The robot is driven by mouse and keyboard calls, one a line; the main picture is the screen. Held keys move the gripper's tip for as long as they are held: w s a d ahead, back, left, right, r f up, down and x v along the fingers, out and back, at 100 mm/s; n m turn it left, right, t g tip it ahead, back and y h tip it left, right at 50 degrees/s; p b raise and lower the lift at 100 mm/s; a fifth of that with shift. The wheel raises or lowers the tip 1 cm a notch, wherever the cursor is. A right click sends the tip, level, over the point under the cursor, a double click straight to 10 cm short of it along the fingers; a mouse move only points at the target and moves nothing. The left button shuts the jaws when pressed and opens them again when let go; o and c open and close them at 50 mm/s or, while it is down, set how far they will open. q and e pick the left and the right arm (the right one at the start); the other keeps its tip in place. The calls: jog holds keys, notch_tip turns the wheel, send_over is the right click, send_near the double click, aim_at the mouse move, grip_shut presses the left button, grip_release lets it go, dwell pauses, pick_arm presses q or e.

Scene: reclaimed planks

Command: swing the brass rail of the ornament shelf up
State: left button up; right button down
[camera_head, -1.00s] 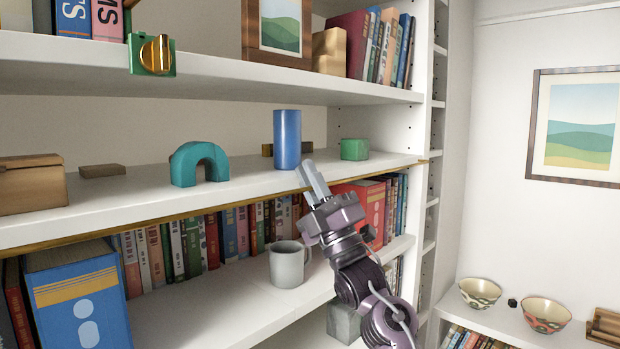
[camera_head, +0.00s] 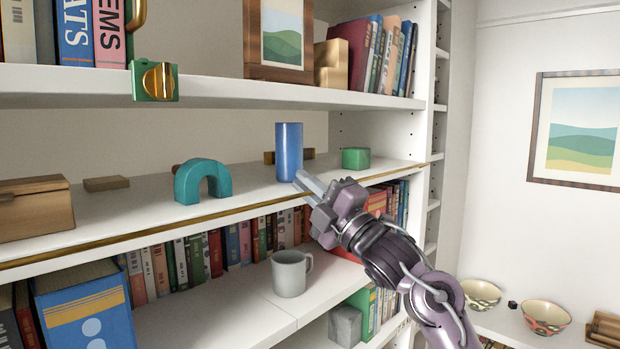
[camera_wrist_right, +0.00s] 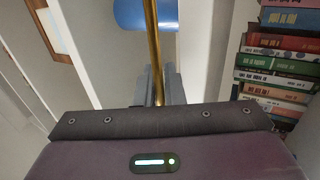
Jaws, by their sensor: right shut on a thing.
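The brass rail (camera_head: 150,231) runs along the front edge of the middle white shelf (camera_head: 130,205), low against the edge. My right gripper (camera_head: 303,180) reaches in from the lower right, and its fingers are at the rail in front of the blue cylinder (camera_head: 289,150). In the right wrist view the rail (camera_wrist_right: 152,45) passes between the gripper's fingers (camera_wrist_right: 158,88), which are shut on it. The fingers cover a short stretch of the rail. My left gripper is not in view.
On the shelf stand a teal arch (camera_head: 203,180), a green block (camera_head: 355,158) and a wooden box (camera_head: 35,208). A grey mug (camera_head: 291,273) and books stand below. A brass knob on a green plate (camera_head: 155,81) is on the upper shelf's edge.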

jog(key=shift+w+a+r+g+h+p, duration=0.15)
jog(key=shift+g+h+p, duration=0.3)
jog(key=shift+g+h, duration=0.1)
jog(key=shift+w+a+r+g+h+p, duration=0.1)
jog(key=shift+r+g+h+p, duration=0.1)
jog(key=shift+g+h+p, duration=0.35)
jog(key=shift+w+a+r+g+h+p, duration=0.15)
jog(key=shift+g+h+p, duration=0.2)
jog(key=shift+g+h, duration=0.25)
jog(key=shift+a+f, duration=0.1)
jog(key=c, duration=1.8)
grip_release()
jog(key=shift+f, duration=0.15)
jog(key=shift+f, duration=0.1)
